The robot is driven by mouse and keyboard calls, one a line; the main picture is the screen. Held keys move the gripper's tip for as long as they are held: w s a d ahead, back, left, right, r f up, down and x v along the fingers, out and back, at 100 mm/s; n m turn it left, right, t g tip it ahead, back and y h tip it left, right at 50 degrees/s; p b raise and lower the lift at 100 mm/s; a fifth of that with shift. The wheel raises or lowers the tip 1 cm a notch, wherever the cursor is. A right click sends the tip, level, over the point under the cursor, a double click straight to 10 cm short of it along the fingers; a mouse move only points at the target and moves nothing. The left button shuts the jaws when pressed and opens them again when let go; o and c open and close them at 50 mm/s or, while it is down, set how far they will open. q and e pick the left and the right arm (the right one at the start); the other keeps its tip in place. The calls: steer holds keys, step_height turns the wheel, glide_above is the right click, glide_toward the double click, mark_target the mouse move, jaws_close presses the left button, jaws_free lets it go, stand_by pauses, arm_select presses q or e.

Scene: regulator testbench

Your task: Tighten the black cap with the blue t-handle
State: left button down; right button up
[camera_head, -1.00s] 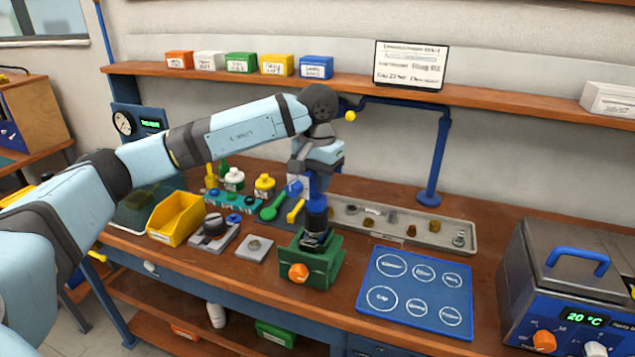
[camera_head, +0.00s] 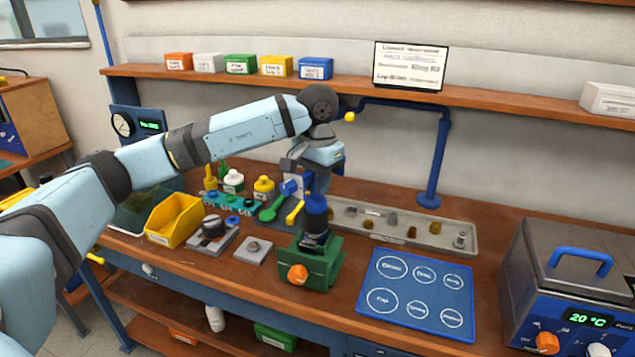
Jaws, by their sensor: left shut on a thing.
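My left gripper (camera_head: 318,178) is above the green vise (camera_head: 312,266), pointing down. It is shut on the blue t-handle (camera_head: 316,208), which stands about upright below the fingers. The fingertips and the top of the handle are partly hidden by the hand. The black cap (camera_head: 315,241) is directly under the blue t-handle, at the top of the vise jaws. The handle's lower end appears to meet the cap, but I cannot tell how fully it is seated. My right gripper is not in view.
A blue mat (camera_head: 416,288) with marked circles lies right of the vise. A grey parts tray (camera_head: 460,228) is behind it. A yellow bin (camera_head: 174,218) and a grey plate (camera_head: 253,249) are to the left. A heater box (camera_head: 570,275) stands at the right.

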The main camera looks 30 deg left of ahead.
arm_select(q)
steer(key=shift+f, duration=0.25)
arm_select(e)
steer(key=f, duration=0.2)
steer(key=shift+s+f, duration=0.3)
arm_select(q)
steer(key=shift+m+b, duration=0.4)
steer(key=shift+m, duration=0.3)
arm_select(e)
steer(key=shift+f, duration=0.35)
arm_select(q)
steer(key=shift+n, duration=0.3)
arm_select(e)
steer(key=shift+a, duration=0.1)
arm_select(q)
steer(key=shift+r, duration=0.15)
steer(key=shift+r+p, duration=0.55)
steer(key=shift+r, duration=0.9)
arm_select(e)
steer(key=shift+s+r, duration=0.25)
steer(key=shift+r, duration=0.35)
arm_select(q)
steer(key=shift+r, duration=0.1)
steer(key=shift+r+p, duration=1.55)
steer(key=shift+r, duration=0.95)
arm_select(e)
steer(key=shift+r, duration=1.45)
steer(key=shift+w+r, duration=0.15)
